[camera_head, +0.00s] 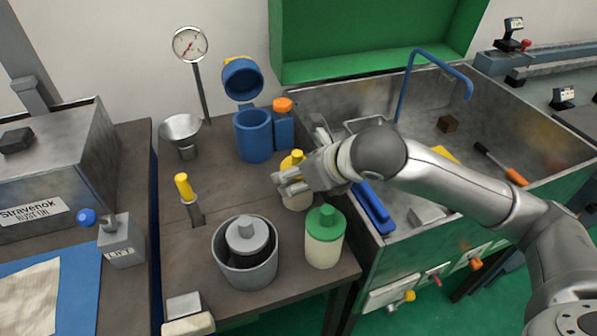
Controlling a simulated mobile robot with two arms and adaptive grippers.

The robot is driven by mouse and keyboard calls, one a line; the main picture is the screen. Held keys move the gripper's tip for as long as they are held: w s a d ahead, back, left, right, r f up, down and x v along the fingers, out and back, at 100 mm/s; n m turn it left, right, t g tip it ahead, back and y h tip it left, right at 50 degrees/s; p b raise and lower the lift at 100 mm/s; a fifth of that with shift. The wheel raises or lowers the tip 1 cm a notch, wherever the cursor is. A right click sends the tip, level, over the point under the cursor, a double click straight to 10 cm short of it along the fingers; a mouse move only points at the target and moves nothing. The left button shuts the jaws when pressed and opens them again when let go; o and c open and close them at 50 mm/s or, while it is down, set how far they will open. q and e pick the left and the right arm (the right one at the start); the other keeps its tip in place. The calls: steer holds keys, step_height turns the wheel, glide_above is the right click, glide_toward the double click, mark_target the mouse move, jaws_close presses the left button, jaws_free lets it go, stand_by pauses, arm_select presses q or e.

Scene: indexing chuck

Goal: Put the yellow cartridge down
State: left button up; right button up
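The yellow cartridge (297,202) has a yellow top and a pale cream body. It stands upright at the table's right side, behind the green-topped cartridge. Its middle is hidden by my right gripper (285,183), which reaches in from the right with its fingers across the cartridge. The fingers overlap it in the picture; I cannot tell whether they press on it. I also cannot tell whether its base touches the table. My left gripper is not in view.
The green-topped cartridge (324,238) and a grey round chuck pot (246,262) with a grey-topped piece stand in front. A blue open-lidded container (253,137), orange-capped blue bottle (284,128), funnel (182,130) and yellow-handled tool (185,188) stand around. A metal sink (372,272) is right.

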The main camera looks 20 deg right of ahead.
steer(key=o, duration=0.4)
steer(key=shift+s+r, duration=0.1)
steer(key=shift+r, duration=0.2)
steer(key=shift+p+v, duration=5.65)
steer(key=shift+v, duration=0.2)
steer(key=shift+d+f, duration=0.1)
